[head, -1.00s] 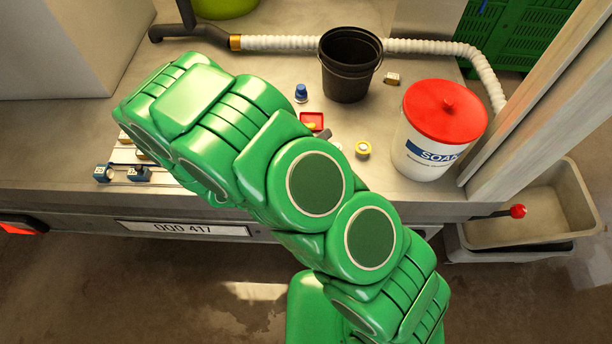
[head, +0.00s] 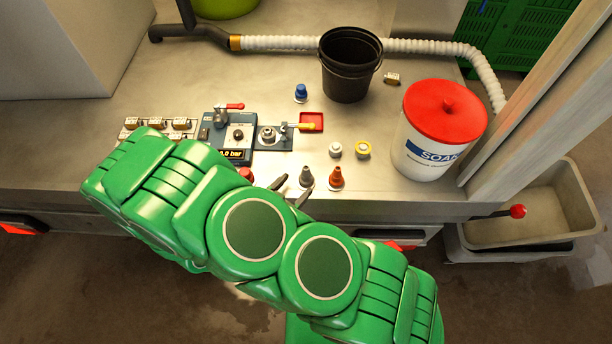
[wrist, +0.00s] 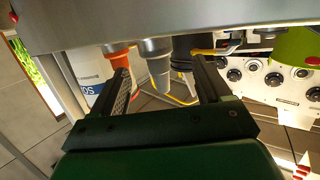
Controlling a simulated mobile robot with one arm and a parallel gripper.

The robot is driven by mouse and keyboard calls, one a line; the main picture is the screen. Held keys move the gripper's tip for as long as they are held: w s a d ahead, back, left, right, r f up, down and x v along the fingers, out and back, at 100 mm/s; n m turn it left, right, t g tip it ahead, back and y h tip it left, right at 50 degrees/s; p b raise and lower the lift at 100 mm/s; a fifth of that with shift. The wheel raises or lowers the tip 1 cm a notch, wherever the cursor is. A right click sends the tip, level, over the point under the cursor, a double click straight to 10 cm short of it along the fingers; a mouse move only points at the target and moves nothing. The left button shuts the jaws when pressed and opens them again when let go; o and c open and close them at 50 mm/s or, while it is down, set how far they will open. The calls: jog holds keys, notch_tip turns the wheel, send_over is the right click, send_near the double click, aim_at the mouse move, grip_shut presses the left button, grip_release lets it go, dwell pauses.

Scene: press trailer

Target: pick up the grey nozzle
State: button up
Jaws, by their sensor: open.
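The grey nozzle (head: 306,178) stands upright near the front edge of the metal counter. In the wrist view, where the scene appears upside down, the grey nozzle (wrist: 160,72) shows in the gap between my fingers, with space on both sides. My gripper (head: 292,187) is open and empty. In the head view its dark fingertips are just left and in front of the nozzle, close to it. The orange nozzle (head: 336,178) stands just right of the grey one; in the wrist view it appears by the left finger. My arm hides part of the counter front.
A white nozzle (head: 335,151) and a yellow one (head: 362,150) stand behind. A blue nozzle (head: 301,93) is farther back. The valve panel (head: 238,135) is left, the black bucket (head: 346,75) behind, and the soap tub (head: 430,160) right.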

aim_at(310, 173)
jog(key=shift+x, duration=3.85)
jog(key=shift+d, duration=0.15)
jog(key=shift+c, duration=0.4)
jog(key=c, duration=1)
jog(key=shift+r, duration=0.1)
jog(key=shift+c, duration=0.2)
notch_tip(310, 173, up, 10)
